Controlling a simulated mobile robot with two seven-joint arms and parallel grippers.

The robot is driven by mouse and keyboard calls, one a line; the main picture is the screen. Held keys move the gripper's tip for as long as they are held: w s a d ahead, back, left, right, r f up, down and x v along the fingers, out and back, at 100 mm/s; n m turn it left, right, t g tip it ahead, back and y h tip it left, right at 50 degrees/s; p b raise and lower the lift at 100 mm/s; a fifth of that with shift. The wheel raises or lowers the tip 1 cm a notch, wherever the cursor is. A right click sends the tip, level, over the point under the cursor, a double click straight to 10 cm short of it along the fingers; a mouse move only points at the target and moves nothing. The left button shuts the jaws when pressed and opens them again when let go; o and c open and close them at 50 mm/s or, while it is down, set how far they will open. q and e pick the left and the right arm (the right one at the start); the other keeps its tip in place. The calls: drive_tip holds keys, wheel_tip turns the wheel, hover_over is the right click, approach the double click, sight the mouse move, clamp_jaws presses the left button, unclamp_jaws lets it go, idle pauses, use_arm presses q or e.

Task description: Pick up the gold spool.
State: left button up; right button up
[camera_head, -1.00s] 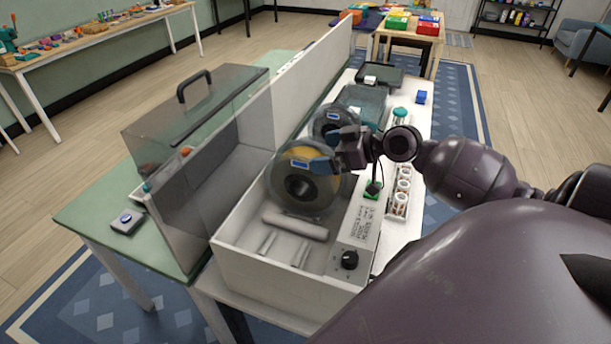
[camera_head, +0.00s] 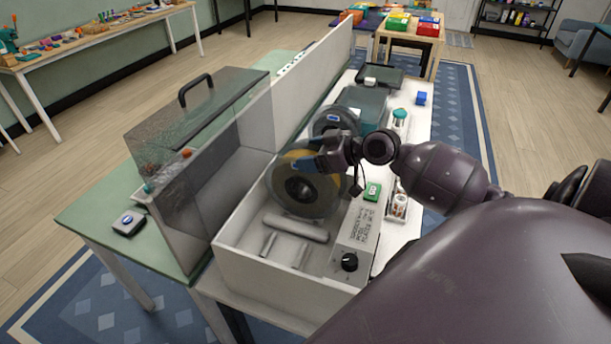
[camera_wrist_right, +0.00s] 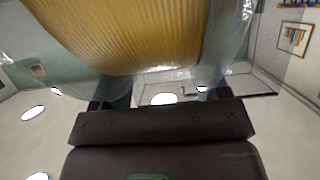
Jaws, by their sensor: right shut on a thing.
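The gold spool (camera_head: 285,170), with clear flanges and a dark hub, stands upright inside the white open box (camera_head: 275,290), behind its light roller. My right gripper (camera_head: 322,158) reaches over the box's right wall and is shut on the spool's upper right rim. In the right wrist view the gold winding (camera_wrist_right: 130,40) fills the top, close in front of my fingers (camera_wrist_right: 160,92). The exact contact is partly hidden. My left gripper is not in view.
A grey spool (camera_head: 331,120) stands behind the gold one. The box's clear lid (camera_head: 200,120) stands open on the left. A dial (camera_head: 349,261) and a green block (camera_head: 372,191) are on the right. A small dark device (camera_head: 128,222) lies on the green table.

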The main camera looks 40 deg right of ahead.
drive_tip(key=c, duration=0.7)
drive_tip(key=shift+r, duration=0.1)
clamp_jaws()
